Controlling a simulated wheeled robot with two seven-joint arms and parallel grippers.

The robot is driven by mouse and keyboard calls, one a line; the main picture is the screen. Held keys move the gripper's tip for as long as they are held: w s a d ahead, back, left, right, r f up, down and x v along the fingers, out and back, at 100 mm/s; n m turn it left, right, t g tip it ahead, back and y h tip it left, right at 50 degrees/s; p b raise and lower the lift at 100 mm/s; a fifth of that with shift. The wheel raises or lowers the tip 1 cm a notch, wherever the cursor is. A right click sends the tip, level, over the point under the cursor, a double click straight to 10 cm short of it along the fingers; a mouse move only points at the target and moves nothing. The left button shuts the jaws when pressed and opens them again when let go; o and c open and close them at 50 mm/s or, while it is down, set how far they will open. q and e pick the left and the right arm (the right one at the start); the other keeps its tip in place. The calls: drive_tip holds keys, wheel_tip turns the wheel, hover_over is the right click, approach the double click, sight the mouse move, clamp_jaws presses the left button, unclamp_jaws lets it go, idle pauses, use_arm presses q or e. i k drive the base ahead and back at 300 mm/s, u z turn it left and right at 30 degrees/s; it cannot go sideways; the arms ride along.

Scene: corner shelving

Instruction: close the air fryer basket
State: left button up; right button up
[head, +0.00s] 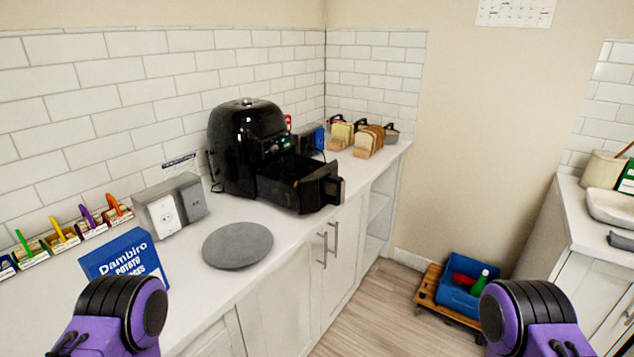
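The black air fryer (244,144) stands on the white counter in the corner, against the tiled wall. Its basket (297,183) is pulled out toward the counter's front edge. The basket handle (333,188) points to the right and front. Two purple and black parts of my arms show at the bottom left and bottom right of the head view, both well apart from the basket. The fingers of both grippers are out of view.
A grey round plate (238,245), a blue box (125,258) and a grey outlet box (171,206) sit on the counter left of the basket. Bread slices (368,139) stand behind it. A blue crate (462,290) on a wooden dolly is on the floor. Open floor lies before the cabinets.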

sight(319, 184)
drive_tip(key=z, duration=0.95)
drive_tip(key=i, duration=0.5)
drive_tip(key=u, duration=1.55)
